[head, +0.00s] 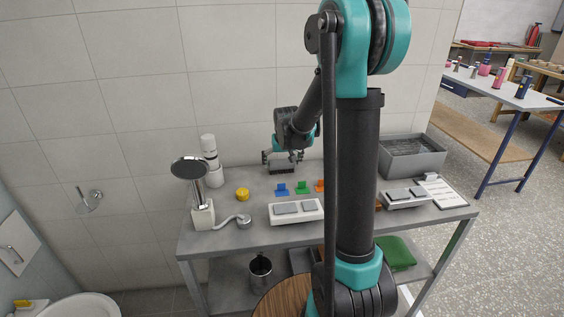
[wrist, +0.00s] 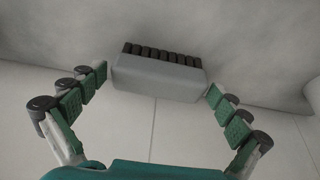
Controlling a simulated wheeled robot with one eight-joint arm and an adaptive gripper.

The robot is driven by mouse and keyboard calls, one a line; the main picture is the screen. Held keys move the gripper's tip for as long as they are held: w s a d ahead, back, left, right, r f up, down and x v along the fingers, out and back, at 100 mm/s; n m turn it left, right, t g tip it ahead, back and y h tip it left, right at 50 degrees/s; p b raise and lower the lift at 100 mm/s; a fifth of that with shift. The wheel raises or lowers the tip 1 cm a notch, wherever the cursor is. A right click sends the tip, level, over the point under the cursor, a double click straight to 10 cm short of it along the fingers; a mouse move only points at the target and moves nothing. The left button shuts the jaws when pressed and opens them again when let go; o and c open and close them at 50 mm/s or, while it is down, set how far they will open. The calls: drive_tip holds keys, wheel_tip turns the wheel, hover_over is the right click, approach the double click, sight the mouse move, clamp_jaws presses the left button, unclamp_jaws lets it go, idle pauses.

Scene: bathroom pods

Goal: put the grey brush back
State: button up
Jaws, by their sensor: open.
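The grey brush (wrist: 158,78) has a smooth grey block body and a row of black bristles along its far side in the wrist view. In the head view the brush (head: 282,169) shows just below my gripper (head: 282,158), at the back of the grey table near the tiled wall. My gripper is open, with one green-padded finger on each side of the brush in the wrist view. A gap shows between each fingertip and the brush. The brush's place is not identifiable in these frames.
Blue, green and orange small pieces (head: 302,188) and a white block with grey pads (head: 296,211) stand in front of the gripper. A yellow round item (head: 242,194), a mirror (head: 190,168) and a white bottle (head: 211,160) are left. A grey bin (head: 413,157) is right.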

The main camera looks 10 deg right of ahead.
drive_tip(key=v, duration=1.2)
drive_tip(key=shift+s, duration=0.2)
idle(1.0)
